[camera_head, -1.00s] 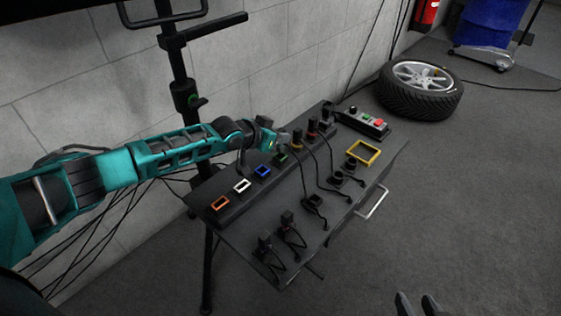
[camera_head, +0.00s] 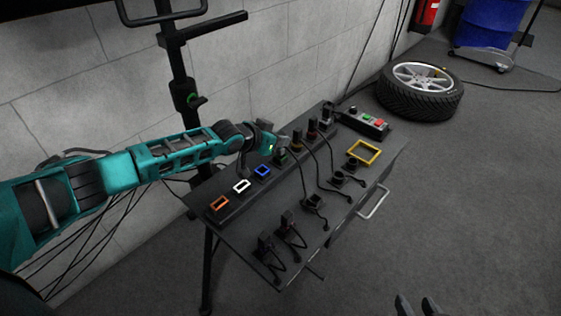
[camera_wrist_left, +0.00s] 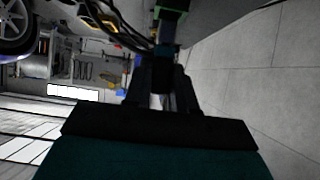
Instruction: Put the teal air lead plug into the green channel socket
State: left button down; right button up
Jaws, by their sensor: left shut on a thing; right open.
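My left gripper (camera_head: 277,144) is at the strip of framed sockets, shut on a dark plug with a faint teal tint, which I take as the teal air lead plug (camera_head: 282,153). The plug is right at the green channel socket (camera_head: 281,160) and covers most of it; whether it is seated cannot be told. In the left wrist view the fingers (camera_wrist_left: 163,85) point at the green frame (camera_wrist_left: 173,5), close ahead. My right gripper (camera_head: 416,305) is open and empty at the bottom edge, away from the bench.
Orange (camera_head: 219,204), white (camera_head: 242,186) and blue (camera_head: 262,171) sockets sit empty to the left. Plugs with leads fill sockets to the right. Several black plugs stand on the bench front. A yellow frame (camera_head: 363,153) and button box (camera_head: 364,122) lie at right.

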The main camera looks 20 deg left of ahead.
pick_arm(q)
jog(key=shift+f+b, duration=0.9)
jog(key=shift+f, duration=0.5)
pick_arm(e)
jog(key=shift+f, duration=0.95)
pick_arm(q)
jog(key=c, duration=0.8)
grip_release()
jog(key=shift+c, duration=0.2)
jog(key=p+v, duration=0.6)
jog(key=v, duration=0.7)
jog(key=shift+p, duration=0.3)
pick_arm(e)
jog(key=shift+s+d+r, duration=0.1)
jog(key=shift+d+r, duration=0.15)
jog(key=shift+r, duration=0.4)
jog(key=shift+s+d+r, duration=0.15)
jog(key=shift+d+r, duration=0.05)
jog(key=shift+r, duration=0.45)
jog(key=shift+s+d+r, duration=0.1)
jog(key=shift+d+r, duration=0.15)
jog(key=shift+r, duration=0.4)
